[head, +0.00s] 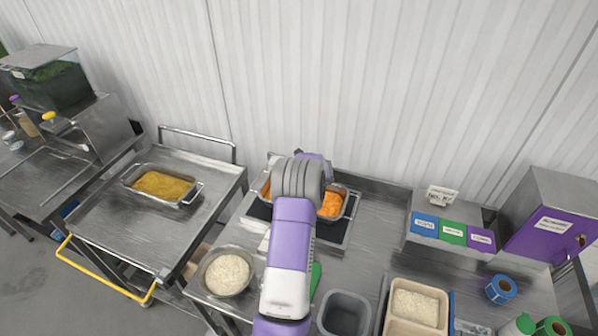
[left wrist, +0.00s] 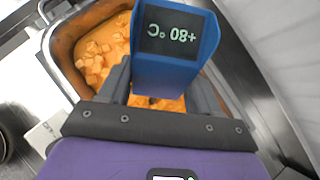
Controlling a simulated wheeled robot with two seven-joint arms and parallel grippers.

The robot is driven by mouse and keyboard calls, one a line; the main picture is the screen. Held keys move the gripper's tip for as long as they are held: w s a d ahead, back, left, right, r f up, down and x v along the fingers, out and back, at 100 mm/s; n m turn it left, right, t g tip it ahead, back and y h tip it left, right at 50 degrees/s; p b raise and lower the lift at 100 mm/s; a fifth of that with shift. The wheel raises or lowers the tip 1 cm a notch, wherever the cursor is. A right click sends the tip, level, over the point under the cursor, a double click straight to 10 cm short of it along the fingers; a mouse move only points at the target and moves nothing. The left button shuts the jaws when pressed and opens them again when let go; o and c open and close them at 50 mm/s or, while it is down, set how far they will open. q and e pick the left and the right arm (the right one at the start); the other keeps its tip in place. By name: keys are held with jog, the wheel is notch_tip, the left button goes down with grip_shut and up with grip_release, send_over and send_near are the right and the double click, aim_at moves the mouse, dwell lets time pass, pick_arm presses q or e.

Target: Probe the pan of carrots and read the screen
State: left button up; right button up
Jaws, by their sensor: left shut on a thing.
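The pan of carrots (head: 347,207) stands at the back of the middle counter, partly hidden behind my left arm. In the left wrist view the pan's metal rim (left wrist: 50,62) encloses orange carrot cubes (left wrist: 98,62). My left gripper (left wrist: 165,88) is shut on a blue probe thermometer (left wrist: 178,75) and holds it over the pan. Its dark screen (left wrist: 172,30) faces the wrist camera and shows upside-down characters that read +80 °C. The probe's tip is hidden behind the thermometer body, so its depth in the carrots cannot be seen. My right gripper is out of view.
A bowl of rice (head: 228,272), a grey bin (head: 344,312) and a tub of rice (head: 416,308) stand along the counter front. Another pan with yellow food (head: 196,190) is on the left table. Coloured labels (head: 453,232) and a purple-fronted box (head: 548,225) are at right.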

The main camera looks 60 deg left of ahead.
pick_arm(q)
jog(key=shift+r, duration=0.1)
notch_tip(320, 180, up, 8)
jog(key=p, duration=0.7)
jog(key=shift+f, duration=0.2)
notch_tip(320, 180, up, 2)
jog(key=shift+r, duration=1.2)
